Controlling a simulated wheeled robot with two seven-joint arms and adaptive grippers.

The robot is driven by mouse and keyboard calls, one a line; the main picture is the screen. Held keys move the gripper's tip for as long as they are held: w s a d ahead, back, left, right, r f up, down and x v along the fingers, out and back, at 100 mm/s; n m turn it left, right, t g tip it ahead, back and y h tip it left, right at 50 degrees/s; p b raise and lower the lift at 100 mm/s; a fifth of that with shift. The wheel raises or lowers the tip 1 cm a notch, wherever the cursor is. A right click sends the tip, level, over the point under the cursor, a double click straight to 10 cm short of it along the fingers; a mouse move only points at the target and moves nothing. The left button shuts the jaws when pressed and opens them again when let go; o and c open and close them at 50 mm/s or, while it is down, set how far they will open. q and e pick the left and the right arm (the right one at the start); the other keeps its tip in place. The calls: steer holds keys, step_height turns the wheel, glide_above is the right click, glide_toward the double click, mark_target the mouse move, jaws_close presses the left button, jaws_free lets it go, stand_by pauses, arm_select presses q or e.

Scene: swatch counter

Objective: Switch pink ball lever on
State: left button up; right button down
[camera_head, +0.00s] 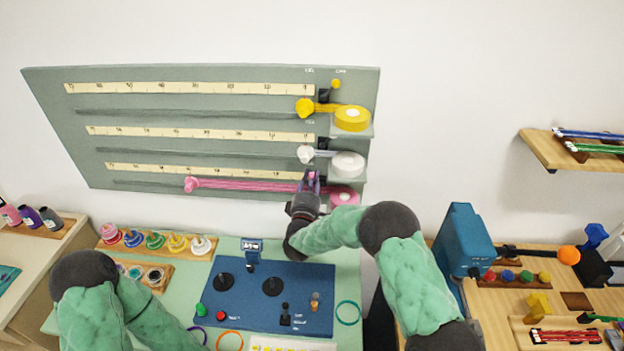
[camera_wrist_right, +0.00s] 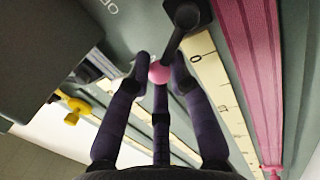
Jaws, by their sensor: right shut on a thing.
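The pink ball lever (camera_wrist_right: 159,73) shows in the right wrist view as a pink ball at the end of a dark lever arm. My right gripper (camera_wrist_right: 157,78) is shut on the ball, its dark fingers around it. In the head view my right gripper (camera_head: 311,181) is at the right end of the lowest row of the wall board (camera_head: 215,118), beside the pink ribbon roll (camera_head: 344,196). There the fingers hide the lever, and I cannot tell its setting. My left gripper is outside the head view; only its arm shows.
Above, the white roll (camera_head: 347,165) and yellow roll (camera_head: 352,118) sit at the board's right side. A pink ribbon (camera_head: 245,185) runs left along the lowest row. A blue control panel (camera_head: 262,303) lies on the counter below. A blue machine (camera_head: 463,240) stands at right.

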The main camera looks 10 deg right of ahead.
steer(key=shift+f, duration=0.1)
steer(key=c, duration=1.4)
jaws_free()
steer(key=v, duration=1.2)
